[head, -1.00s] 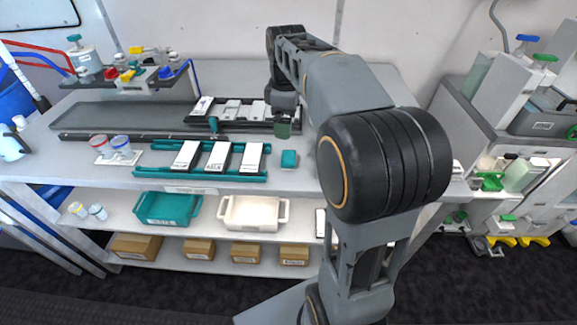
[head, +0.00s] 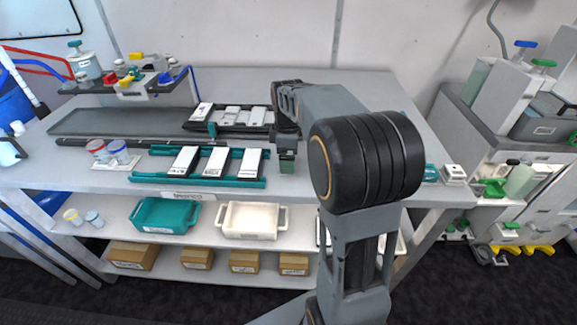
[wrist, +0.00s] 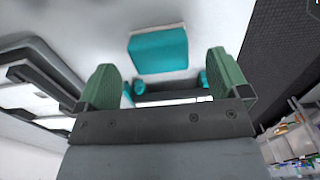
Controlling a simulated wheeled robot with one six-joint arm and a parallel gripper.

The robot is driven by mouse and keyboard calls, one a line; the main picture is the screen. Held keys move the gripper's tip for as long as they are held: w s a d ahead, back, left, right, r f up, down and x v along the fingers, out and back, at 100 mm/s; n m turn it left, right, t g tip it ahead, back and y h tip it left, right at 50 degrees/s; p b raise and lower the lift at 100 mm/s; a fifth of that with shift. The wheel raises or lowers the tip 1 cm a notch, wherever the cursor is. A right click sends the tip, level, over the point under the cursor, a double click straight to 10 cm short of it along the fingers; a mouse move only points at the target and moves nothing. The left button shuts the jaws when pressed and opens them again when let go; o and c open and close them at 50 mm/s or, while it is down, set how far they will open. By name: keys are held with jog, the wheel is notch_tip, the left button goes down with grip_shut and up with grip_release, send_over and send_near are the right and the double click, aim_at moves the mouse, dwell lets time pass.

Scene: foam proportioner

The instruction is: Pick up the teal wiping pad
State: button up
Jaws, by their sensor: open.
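The teal wiping pad (wrist: 158,50) lies on the white bench top in the wrist view, just beyond and between my two green fingertips. My gripper (wrist: 164,75) is open and empty, with a finger on either side of the picture's middle. In the head view my gripper (head: 287,164) points down near the front of the bench, to the right of the teal rack. It covers the place of the pad there, so the pad is hidden in that view.
The teal rack (head: 240,181) with white cartridges stands left of my gripper on the bench (head: 90,181). Behind it is a dark tray holding more cartridges (head: 232,116). Two cups (head: 119,152) stand further left. A teal bin (head: 166,215) and a white bin (head: 250,220) sit below.

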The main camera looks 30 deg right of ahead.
jog(key=shift+f, duration=1.35)
jog(key=c, duration=1)
